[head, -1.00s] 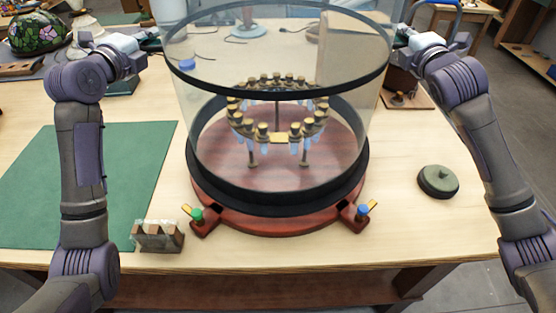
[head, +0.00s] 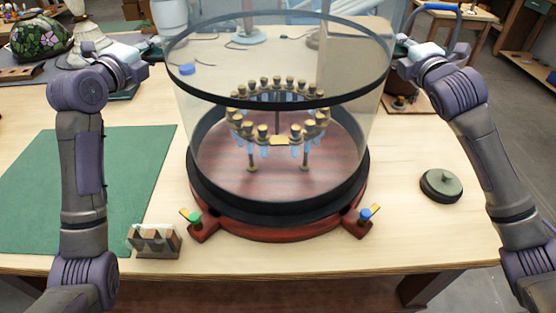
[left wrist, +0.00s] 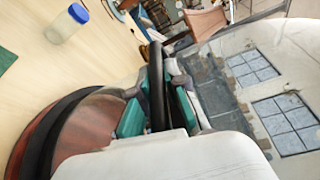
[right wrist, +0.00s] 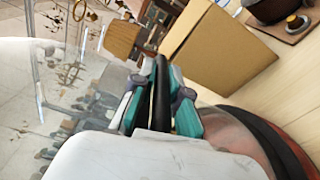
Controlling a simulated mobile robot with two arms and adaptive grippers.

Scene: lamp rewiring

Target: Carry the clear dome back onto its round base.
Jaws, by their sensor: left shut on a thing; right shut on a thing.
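The clear dome (head: 350,125) is a wide see-through cylinder with a black band at its top and bottom. It stands upright over the round reddish base (head: 275,235), with its bottom band close around the base's edge. I cannot tell whether the band rests fully on it. My left gripper (head: 158,44) is shut on the left side of the top rim, which shows between its fingers in the left wrist view (left wrist: 155,95). My right gripper (head: 399,48) is shut on the right side, also seen in the right wrist view (right wrist: 160,97). Inside stands a ring of brass-capped pieces (head: 280,140).
Green (head: 195,217) and blue (head: 365,214) knobbed clips stick out at the base's front. A small rack (head: 155,240) is front left, beside a green mat (head: 40,200). A round dark-green lid (head: 441,185) lies right. A cardboard box (right wrist: 217,50) stands behind.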

